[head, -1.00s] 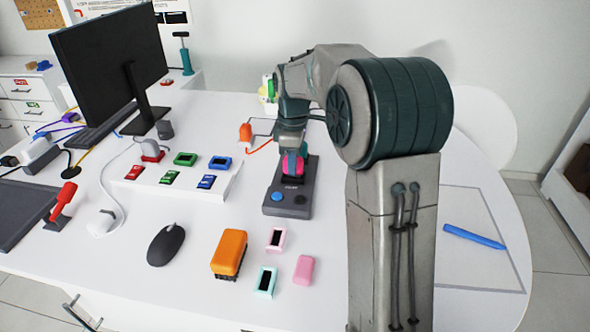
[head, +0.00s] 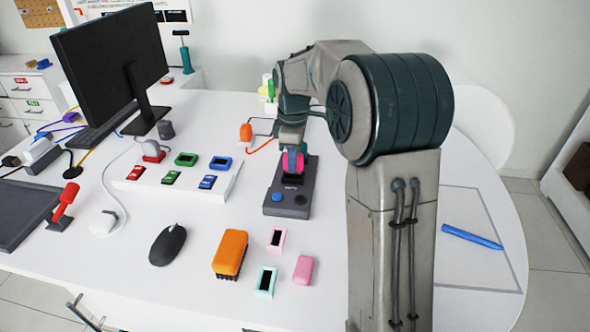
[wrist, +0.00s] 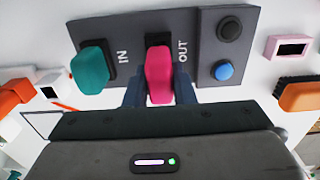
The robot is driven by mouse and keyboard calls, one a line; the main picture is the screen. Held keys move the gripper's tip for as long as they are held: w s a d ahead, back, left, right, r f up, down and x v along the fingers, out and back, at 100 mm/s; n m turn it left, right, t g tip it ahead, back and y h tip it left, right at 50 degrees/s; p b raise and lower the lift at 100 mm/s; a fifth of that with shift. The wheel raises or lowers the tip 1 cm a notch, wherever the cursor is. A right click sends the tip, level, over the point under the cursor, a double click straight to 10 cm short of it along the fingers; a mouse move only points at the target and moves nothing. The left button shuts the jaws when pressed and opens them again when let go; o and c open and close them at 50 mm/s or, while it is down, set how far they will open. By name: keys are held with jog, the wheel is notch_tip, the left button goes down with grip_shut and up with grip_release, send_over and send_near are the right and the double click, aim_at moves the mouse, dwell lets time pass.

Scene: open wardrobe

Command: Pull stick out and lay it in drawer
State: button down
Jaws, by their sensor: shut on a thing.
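A grey dock (head: 288,200) stands on the white desk, with slots marked IN and OUT in the wrist view. A pink stick (wrist: 159,75) is at the OUT slot (wrist: 158,40). My gripper (wrist: 160,95) is shut on it, one finger at each side. In the head view the pink stick (head: 301,161) shows beneath my gripper (head: 294,160). Whether its lower end is still inside the slot cannot be told. A teal stick (wrist: 91,68) stands in the IN slot. A drawer handle (head: 84,312) shows below the desk's front edge at lower left.
The dock has a blue button (head: 277,197) and a dark one. An orange brush (head: 229,253), a black mouse (head: 167,244), a pink eraser (head: 303,269) and small framed pieces lie in front. A low white stand (head: 225,188) is left. A blue marker (head: 471,237) lies right.

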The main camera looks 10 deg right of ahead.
jog(key=shift+r, duration=0.15)
jog(key=shift+r+p, duration=1.8)
jog(key=shift+r, duration=0.1)
